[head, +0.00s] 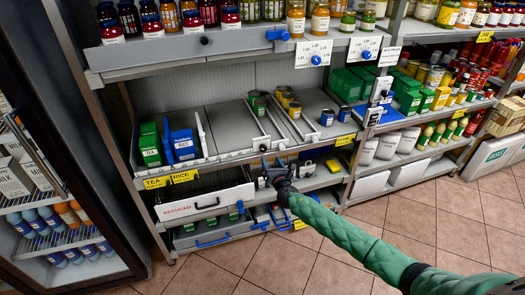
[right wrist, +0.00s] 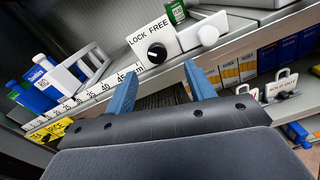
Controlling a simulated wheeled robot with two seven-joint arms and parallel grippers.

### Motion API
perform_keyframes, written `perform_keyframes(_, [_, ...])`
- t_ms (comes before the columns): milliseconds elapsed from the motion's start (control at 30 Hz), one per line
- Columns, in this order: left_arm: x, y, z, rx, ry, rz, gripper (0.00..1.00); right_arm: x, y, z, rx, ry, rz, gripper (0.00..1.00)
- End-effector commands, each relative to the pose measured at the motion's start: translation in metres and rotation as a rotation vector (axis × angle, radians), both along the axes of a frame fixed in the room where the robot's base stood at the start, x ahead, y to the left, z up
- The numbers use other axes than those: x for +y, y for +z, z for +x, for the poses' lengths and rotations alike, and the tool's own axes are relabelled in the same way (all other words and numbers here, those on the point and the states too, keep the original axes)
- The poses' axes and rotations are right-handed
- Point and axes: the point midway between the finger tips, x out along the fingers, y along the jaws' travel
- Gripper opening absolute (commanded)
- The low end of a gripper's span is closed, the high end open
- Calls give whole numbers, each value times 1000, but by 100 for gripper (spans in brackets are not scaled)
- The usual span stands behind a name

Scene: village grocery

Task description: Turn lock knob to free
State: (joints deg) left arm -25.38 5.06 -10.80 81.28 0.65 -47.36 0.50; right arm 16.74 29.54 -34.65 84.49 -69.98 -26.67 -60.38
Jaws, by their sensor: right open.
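The lock knob (right wrist: 157,53) is a round black knob on a white plate (right wrist: 140,45) marked LOCK and FREE, on the shelf's front edge in the right wrist view. Which word it points to is too small to tell. My right gripper (right wrist: 161,85) is open and empty. Its two blue fingers are just below the knob in the picture, one to each side, and do not touch it. In the head view my right gripper (head: 275,172) is at the front of the middle shelf, by the pusher tracks. My left gripper is not in view.
Green TEA and blue RICE boxes (head: 184,144) stand left on the shelf. Small cans (head: 327,117) stand right. A REDUCED drawer (head: 205,202) is below.

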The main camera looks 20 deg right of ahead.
Motion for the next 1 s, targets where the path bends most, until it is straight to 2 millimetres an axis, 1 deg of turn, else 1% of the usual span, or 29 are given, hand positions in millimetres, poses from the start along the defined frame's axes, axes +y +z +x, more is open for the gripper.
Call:
perform_keyframes(100, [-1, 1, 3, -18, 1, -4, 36, 5, -1, 0, 5, 25, -69, 54])
perform_keyframes(267, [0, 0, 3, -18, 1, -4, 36, 5, 0, 5, 4, 22, -101, 54])
perform_keyframes(367, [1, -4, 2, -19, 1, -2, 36, 5, 1, 15, 3, 21, -100, 54])
perform_keyframes(700, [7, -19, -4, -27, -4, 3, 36, 7, 0, 61, 3, 21, -98, 54])
perform_keyframes(833, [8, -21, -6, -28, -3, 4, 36, 7, 1, 72, 4, 20, -98, 54])
perform_keyframes(1000, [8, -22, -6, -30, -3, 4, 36, 7, -1, 78, 5, 21, -97, 54])
